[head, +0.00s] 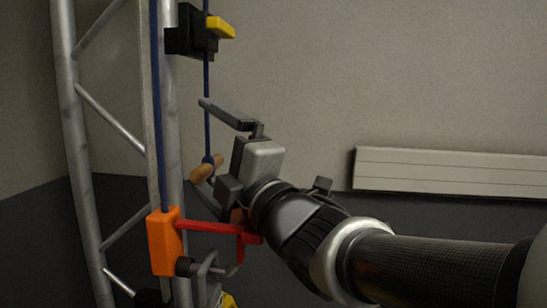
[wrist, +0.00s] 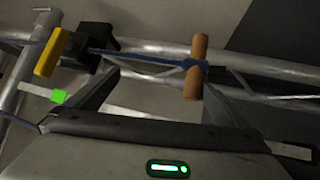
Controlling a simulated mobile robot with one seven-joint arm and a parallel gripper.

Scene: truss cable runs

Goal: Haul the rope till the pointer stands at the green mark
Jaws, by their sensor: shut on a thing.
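A dark blue rope (head: 207,110) hangs down through a black block (head: 190,38) with a yellow lever (head: 221,27) and ends at a wooden handle (head: 206,168). My gripper (head: 214,145) is at the handle, its upper finger pointing left above it. In the wrist view the handle (wrist: 195,66) lies by the right finger of my gripper (wrist: 158,85), and the rope runs left to the black block (wrist: 90,47). My gripper is shut on the handle, though the exact contact is unclear. A green mark (wrist: 60,97) sits on a pale strip (wrist: 38,91). I cannot make out the pointer.
A metal truss (head: 72,120) stands at the left. An orange block (head: 163,243) with a red bar (head: 208,228) is on it below the handle. A white ribbed panel (head: 450,171) is on the wall at right. The space above my arm is clear.

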